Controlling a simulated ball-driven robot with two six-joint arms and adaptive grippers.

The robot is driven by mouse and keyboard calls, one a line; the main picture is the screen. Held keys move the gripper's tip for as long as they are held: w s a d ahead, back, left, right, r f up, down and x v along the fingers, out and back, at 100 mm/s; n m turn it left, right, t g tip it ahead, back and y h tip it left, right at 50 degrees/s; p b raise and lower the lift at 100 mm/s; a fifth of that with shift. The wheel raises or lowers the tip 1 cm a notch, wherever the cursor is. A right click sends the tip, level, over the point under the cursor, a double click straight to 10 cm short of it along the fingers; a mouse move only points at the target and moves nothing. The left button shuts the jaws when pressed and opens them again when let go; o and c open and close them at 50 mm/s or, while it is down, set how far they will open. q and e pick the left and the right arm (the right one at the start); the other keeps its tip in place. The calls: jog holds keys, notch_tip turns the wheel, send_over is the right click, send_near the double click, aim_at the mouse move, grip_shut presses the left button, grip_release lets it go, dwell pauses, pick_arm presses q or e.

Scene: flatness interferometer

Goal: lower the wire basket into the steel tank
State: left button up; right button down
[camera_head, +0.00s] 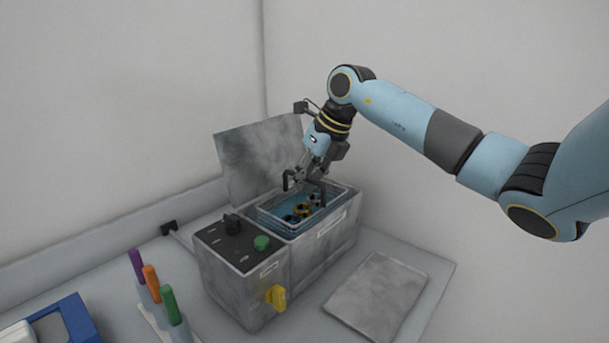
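The steel tank (318,262) is a grey box unit on the bench, with its top open. The wire basket (275,222) sits within the tank opening, its rim near the level of the tank's rim. Small dark and golden parts (303,210) lie in the basket over blue. My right gripper (305,193) is over the basket, pointing down, with its fingers spread apart. I see nothing clearly held between them. Whether the fingertips touch the basket, and how deep its floor sits, cannot be told. My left gripper is not in view.
A grey raised panel (250,160) stands behind the tank. The control panel (232,243) has a black knob and a green button; a yellow valve handle (276,297) juts from the front. A flat grey plate (377,297) lies right. Purple, orange and green-handled tools (151,282) and a blue box (77,318) are left.

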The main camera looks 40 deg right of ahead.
aim_at(305, 207)
jog(key=shift+f+b, duration=2.25)
jog(key=shift+f, duration=0.7)
jog(key=shift+f+b, duration=0.5)
jog(key=shift+f, duration=0.1)
jog(key=c, duration=1.4)
grip_release()
jog(key=shift+r, duration=0.1)
jog(key=shift+r+p, duration=3.85)
jog(key=shift+r, duration=2.1)
jog(key=shift+s+f, duration=0.1)
jog(key=shift+f, duration=0.05)
